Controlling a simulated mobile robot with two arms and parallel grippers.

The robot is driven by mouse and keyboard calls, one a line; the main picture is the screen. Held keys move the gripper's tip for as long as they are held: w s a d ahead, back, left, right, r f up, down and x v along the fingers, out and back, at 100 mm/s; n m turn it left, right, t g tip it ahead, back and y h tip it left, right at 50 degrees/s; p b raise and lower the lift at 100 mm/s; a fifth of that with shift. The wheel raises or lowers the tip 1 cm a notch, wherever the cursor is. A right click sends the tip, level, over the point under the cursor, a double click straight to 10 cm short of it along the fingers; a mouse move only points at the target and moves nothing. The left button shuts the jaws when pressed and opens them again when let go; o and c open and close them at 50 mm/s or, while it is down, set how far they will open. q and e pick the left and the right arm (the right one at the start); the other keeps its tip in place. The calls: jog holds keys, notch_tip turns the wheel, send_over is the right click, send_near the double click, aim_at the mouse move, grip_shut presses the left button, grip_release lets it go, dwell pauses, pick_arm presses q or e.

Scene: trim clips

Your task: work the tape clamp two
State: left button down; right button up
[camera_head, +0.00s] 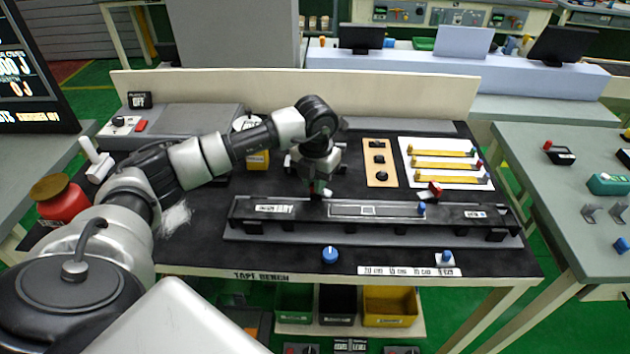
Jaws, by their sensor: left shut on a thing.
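A long black fixture (300,226) lies across the middle of the tape bench (200,245), with a small framed window and white labels on its top. My left gripper (319,190) points down at the back edge of this fixture, left of its middle. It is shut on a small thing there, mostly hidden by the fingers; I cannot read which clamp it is. A red block (434,188) sits at the fixture's back edge further right. A blue peg (421,208) stands on the fixture in front of it. My right gripper is not in view.
A white board with yellow strips (446,165) and a tan panel with black knobs (379,162) lie behind the fixture. A blue knob (330,254) is in front. A red-brown round-topped object (58,196) stands at left, near my arm. Coloured bins (390,305) sit below.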

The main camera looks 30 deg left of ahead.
pick_arm(q)
jog(key=shift+r+n, duration=0.1)
jog(key=shift+n, duration=0.5)
jog(key=c, duration=1.1)
grip_release()
notch_tip(320, 180, up, 11)
jog(key=shift+f+b, duration=0.1)
jog(key=shift+b, duration=0.75)
jog(key=shift+f, duration=0.1)
